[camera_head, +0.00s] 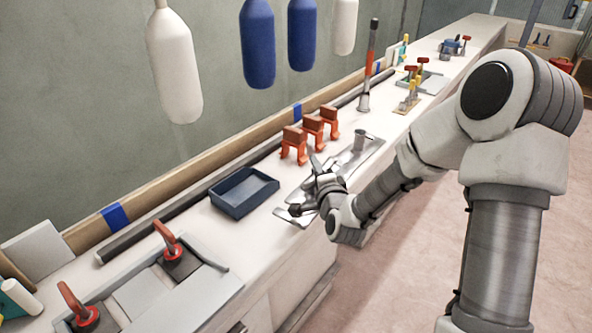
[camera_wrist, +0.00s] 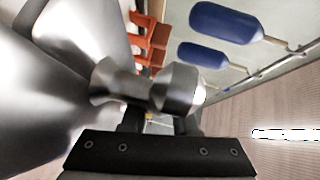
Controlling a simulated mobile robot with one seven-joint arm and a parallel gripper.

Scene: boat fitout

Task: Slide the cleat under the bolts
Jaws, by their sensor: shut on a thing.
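My gripper (camera_head: 318,193) is low over the bench's front edge, beside a shiny metal plate. In the wrist view, my gripper (camera_wrist: 160,122) is shut on a polished metal post with a wide round end, which I take to be part of the cleat (camera_wrist: 125,85). A broad shiny metal surface fills the left of that view. In the head view, flat metal (camera_head: 293,216) shows beside my gripper, and a plate with an upright post (camera_head: 358,141) lies beyond it. I cannot tell whether these are one piece. I cannot make out the bolts.
Orange clamps (camera_head: 312,130) stand just behind the metal plate. A blue tray (camera_head: 244,192) sits to the left. Red-handled toggle clamps (camera_head: 167,240) are at the near left end. An upright red-and-black tool (camera_head: 369,65) stands farther along. Fenders (camera_head: 258,45) hang above the bench.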

